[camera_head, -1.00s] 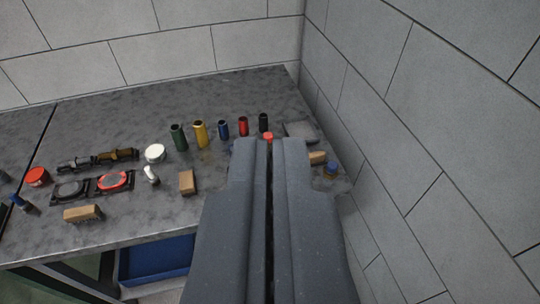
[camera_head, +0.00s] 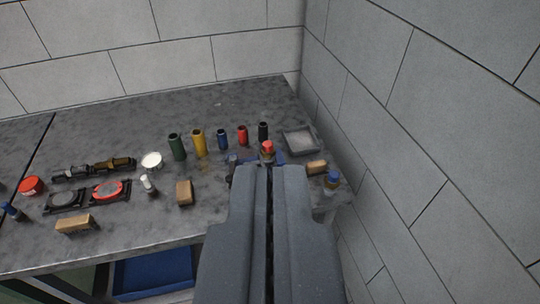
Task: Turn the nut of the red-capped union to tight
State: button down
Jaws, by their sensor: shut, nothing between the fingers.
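The red-capped union (camera_head: 267,147) stands on the bench just beyond my gripper's tips. Its red cap and a brassy band below it show; its lower part is hidden behind my gripper. My gripper (camera_head: 270,172) is shut and empty, pointing away from me toward the bench, its tips just below the red cap in the picture. I cannot tell whether they touch the union.
Green, yellow, blue, red and black cylinders stand behind, such as the yellow one (camera_head: 198,142). A grey tray (camera_head: 299,141), a wooden block (camera_head: 316,167) and a blue-capped fitting (camera_head: 333,179) are to the right, near the wall (camera_head: 430,130). Another block (camera_head: 184,192) is left.

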aim_at(268, 152)
jog(key=u, duration=0.35)
jog(key=i, duration=0.95)
jog(key=z, duration=1)
